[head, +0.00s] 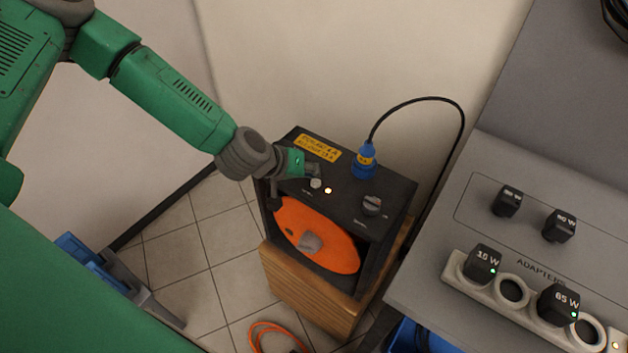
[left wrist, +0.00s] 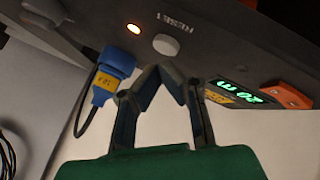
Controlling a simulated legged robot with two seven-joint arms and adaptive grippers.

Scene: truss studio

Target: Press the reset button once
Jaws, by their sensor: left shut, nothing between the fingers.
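The reset button is a pale round cap on the dark top panel of a cable-reel box (head: 345,180); it shows in the head view (head: 316,183) and in the left wrist view (left wrist: 166,45), beside upside-down RESET lettering. An amber light (left wrist: 133,29) glows beside it. My left gripper (head: 313,170) is over the panel right by the button. In the left wrist view its fingertips (left wrist: 166,72) are together and empty, just below the button in the picture. I cannot tell whether they touch it. My right gripper is in neither view.
A blue plug (head: 364,160) with a black cable stands on the panel near my gripper, with a dark knob (head: 372,205) to the right. The box rests on a wooden stand (head: 310,300). A grey adapter bench (head: 420,285) is at the right. An orange cable lies on the tiled floor.

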